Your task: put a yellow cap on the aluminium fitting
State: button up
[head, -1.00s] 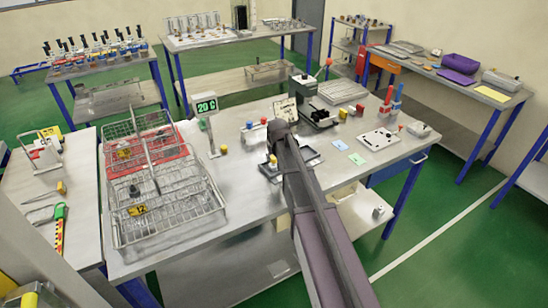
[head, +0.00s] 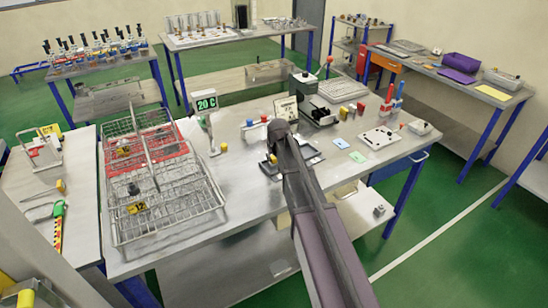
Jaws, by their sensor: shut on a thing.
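My arm reaches up the middle of the head view to the dark tray (head: 314,158) on the main bench. My gripper (head: 273,151) is at the arm's far end, over the tray's left side, and is mostly hidden by the arm. It is shut on a small yellow piece, which appears to be a yellow cap (head: 272,158). Its fingertips are too small to make out. I cannot tell the aluminium fitting apart from the tray and arm here, or whether the cap touches it. Another yellow piece (head: 223,147) stands on the bench by the display.
Wire baskets (head: 205,203) fill the bench's left side. A display stand (head: 208,128) reading 20 C is left of the tray. A dark press (head: 318,108), red and blue bottles (head: 394,100) and a white plate (head: 378,138) are to the right. The front bench is clear.

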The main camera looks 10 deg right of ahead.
jog(key=shift+f, duration=0.25)
jog(key=o, duration=0.7)
jog(key=shift+o, duration=0.2)
jog(key=shift+o, duration=1.3)
jog(key=shift+r, duration=0.15)
jog(key=shift+r+p, duration=3.4)
jog(key=shift+r, duration=0.05)
jog(key=shift+s, duration=0.1)
